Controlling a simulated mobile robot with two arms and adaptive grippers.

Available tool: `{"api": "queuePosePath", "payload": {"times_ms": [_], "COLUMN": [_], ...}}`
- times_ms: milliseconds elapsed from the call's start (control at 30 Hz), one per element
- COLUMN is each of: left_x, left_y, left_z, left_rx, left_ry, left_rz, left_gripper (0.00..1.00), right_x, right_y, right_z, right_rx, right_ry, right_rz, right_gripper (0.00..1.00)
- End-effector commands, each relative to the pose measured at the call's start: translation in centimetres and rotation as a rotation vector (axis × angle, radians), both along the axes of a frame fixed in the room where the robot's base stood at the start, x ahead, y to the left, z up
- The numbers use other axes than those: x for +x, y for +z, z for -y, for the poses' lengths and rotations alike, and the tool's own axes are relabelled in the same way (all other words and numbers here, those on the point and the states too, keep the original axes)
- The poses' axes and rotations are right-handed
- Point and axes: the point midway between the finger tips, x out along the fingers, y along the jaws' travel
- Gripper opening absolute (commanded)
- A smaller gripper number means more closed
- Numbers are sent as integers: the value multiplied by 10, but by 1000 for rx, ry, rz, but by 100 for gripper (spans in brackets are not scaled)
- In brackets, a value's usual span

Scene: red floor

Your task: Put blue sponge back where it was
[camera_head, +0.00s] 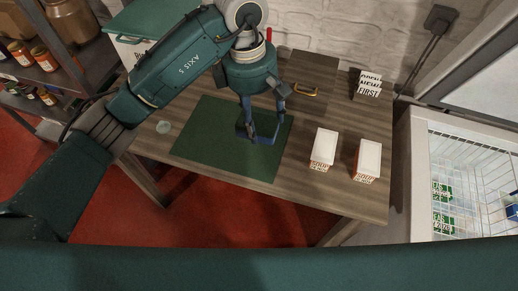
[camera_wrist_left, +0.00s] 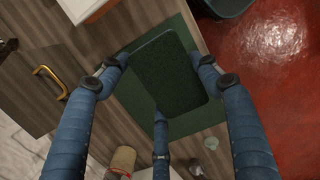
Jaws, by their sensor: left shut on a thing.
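My left gripper (camera_head: 259,136) is over the dark green mat (camera_head: 195,150) on the wooden table, pointing down. Its fingers are closed around the sponge (camera_head: 241,130), of which only a dark blue edge shows in the head view. In the left wrist view the sponge (camera_wrist_left: 168,72) is a rounded slab with a dark green, rough face. The left gripper's fingers (camera_wrist_left: 160,85) are on its sides and at its lower end there. The mat (camera_wrist_left: 125,95) shows behind it. I cannot tell whether the sponge touches the mat. My right gripper is not in view.
Two white-topped soup boxes (camera_head: 323,150) (camera_head: 367,160) stand right of the mat. A small clear glass (camera_head: 163,127) is at its left. A wooden box with a brass handle (camera_head: 305,90) and a sign (camera_head: 369,85) are behind. An open freezer (camera_head: 420,170) stands right, jar shelves (camera_head: 45,80) left.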

Motion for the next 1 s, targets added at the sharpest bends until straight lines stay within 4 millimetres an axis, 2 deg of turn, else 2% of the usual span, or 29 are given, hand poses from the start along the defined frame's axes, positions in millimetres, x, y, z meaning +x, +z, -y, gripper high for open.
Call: {"api": "queuePosePath", "payload": {"times_ms": [100, 300, 567, 800, 1000], "left_x": [-2, -1, 0, -1, 1], "left_y": [-32, -77, -99, -132, -137], "left_z": [0, 0, 0, 0, 0], "left_rx": [0, 0, -1, 0, 0], "left_ry": [0, 1, -1, 0, -3], "left_rz": [-7, -3, 0, -2, 3], "left_gripper": [42, 42, 42, 42, 42], "right_x": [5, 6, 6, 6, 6], "right_y": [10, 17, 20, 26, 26], "right_z": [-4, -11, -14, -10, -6], "right_rx": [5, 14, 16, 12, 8], "right_ry": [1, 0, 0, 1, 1], "right_rz": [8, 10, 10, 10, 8], "right_gripper": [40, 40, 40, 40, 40]}}
